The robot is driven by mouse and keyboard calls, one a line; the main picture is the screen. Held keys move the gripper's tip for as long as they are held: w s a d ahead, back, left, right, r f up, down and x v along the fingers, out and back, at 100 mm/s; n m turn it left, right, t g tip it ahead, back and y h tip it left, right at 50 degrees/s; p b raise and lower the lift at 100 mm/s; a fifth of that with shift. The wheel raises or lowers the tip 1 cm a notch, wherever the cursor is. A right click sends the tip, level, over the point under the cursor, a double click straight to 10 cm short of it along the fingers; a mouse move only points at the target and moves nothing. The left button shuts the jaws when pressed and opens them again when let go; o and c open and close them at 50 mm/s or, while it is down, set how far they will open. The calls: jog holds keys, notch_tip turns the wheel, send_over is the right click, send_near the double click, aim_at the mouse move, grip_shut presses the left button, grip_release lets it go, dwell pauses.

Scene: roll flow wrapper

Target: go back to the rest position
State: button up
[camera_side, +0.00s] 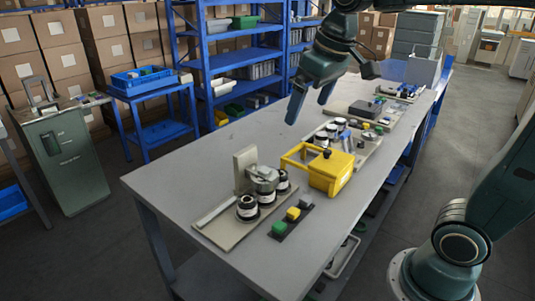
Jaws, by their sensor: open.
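My gripper (310,102) is open and empty. It hangs above the long grey table (160,178), its two blue-green fingers apart and pointing down. It appears left of and beyond the yellow box-like machine (330,176), clear of the things on the table. A fixture with a beige base plate (222,232) stands at the near end. It bears several black-and-white rolls (247,207) and a metal part. Behind the yellow machine, another beige plate holds several white-and-black cylinders (331,132).
A strip with green and yellow buttons (293,215) lies near the front edge. More equipment (367,109) lines the table's far right. Blue shelves (240,62) and cardboard boxes (65,52) stand behind. The left part of the tabletop is clear.

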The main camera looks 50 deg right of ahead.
jog(key=s+a+f+t, duration=0.1)
jog(key=s+f, duration=0.2)
jog(key=s, duration=0.4)
jog(key=s+f+t, duration=0.1)
jog(key=s+f, duration=0.1)
jog(key=s, duration=0.5)
jog(key=shift+a+f, duration=0.35)
jog(key=shift+f, duration=0.05)
